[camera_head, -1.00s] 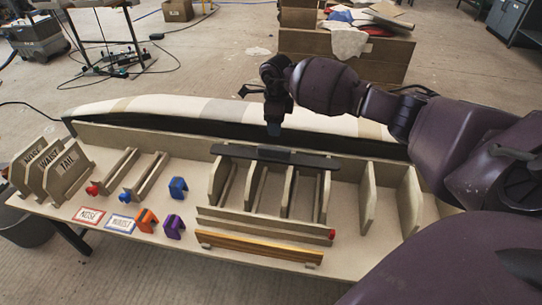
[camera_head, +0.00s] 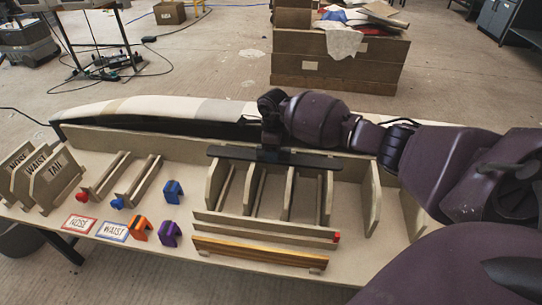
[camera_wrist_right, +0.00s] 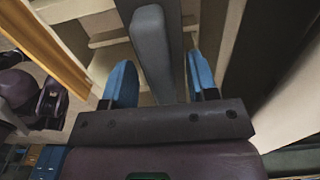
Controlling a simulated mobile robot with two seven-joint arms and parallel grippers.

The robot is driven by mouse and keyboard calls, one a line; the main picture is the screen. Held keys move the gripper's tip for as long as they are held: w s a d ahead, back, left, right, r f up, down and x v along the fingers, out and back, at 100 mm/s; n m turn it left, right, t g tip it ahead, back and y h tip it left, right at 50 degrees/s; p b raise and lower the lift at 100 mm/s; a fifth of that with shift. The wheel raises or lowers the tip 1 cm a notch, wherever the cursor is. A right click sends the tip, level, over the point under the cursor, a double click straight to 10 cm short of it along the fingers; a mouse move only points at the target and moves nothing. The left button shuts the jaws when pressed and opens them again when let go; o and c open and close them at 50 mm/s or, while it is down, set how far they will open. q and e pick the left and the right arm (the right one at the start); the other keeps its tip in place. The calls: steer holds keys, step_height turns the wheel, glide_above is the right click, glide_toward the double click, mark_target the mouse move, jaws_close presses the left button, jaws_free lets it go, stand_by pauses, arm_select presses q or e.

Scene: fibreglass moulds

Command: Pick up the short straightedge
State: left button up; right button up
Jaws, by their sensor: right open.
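A dark straight bar (camera_head: 325,160), which looks like the short straightedge, lies across the tops of the upright wooden dividers on the table. My right gripper (camera_head: 272,152) is at the bar's middle, and the wrist hides that part from above. In the right wrist view the bar (camera_wrist_right: 152,45) runs lengthwise between the blue fingertips of the open gripper (camera_wrist_right: 162,82). A gap shows on each side of it. My left gripper is not in view.
A striped wooden bar (camera_head: 258,252) and a pale bar with a red end (camera_head: 265,228) lie in front. Orange (camera_head: 140,230), purple (camera_head: 169,235) and blue (camera_head: 173,190) notched blocks stand to the left. Labelled wooden templates (camera_head: 52,180) stand at far left. A long mould (camera_head: 160,108) lies behind.

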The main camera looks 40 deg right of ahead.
jaws_close()
stand_by(0.3)
steer(key=shift+r, duration=0.1)
